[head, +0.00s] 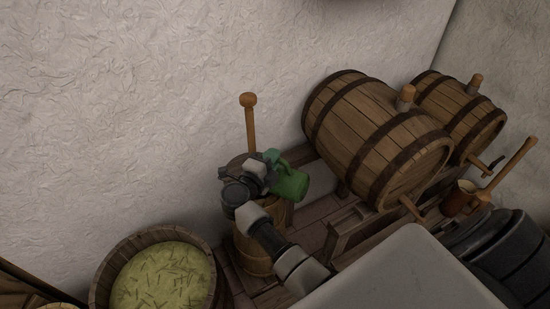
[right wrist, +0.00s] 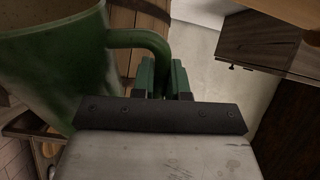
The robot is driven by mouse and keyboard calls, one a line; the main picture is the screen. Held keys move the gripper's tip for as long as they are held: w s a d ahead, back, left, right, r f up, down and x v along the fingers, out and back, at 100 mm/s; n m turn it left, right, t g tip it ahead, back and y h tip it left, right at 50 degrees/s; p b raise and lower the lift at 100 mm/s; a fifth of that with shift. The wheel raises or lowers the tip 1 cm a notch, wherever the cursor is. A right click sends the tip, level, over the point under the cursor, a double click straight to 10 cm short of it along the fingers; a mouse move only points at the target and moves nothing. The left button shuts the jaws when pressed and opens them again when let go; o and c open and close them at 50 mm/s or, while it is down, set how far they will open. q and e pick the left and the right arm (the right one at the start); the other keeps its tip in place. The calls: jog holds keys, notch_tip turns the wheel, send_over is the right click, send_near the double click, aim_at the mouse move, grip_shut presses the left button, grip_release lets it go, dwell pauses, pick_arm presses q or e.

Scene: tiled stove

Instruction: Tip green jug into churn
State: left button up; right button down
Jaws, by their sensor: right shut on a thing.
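The green jug (head: 292,184) is held above the right side of the wooden churn (head: 250,256) and looks tilted in the head view. My right gripper (head: 272,163) is shut on the jug's handle. In the right wrist view the jug (right wrist: 62,62) fills the left side, and its handle runs to the fingers (right wrist: 162,78). I cannot see what is inside the jug. The churn's upright rod with a round knob (head: 249,120) rises behind the gripper. My right arm and gripper hide much of the churn's top. My left gripper is not in view.
A wooden tub of greenish-yellow stuff (head: 160,280) stands left of the churn. A large barrel (head: 375,135) and a second barrel (head: 455,105) lie on a rack at the right. A brown long-handled dipper (head: 460,202) is near their taps. The pale wall is close behind.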

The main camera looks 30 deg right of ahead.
jog(key=shift+w+a+r+n+p, duration=0.2)
jog(key=shift+w+a+n+p, duration=0.1)
jog(key=shift+w+n, duration=0.25)
jog(key=shift+w+a+r+n+p, duration=0.15)
jog(key=shift+w+a+n+p, duration=0.15)
jog(key=shift+w+n, duration=0.25)
jog(key=shift+w, duration=0.15)
dwell(1.4)
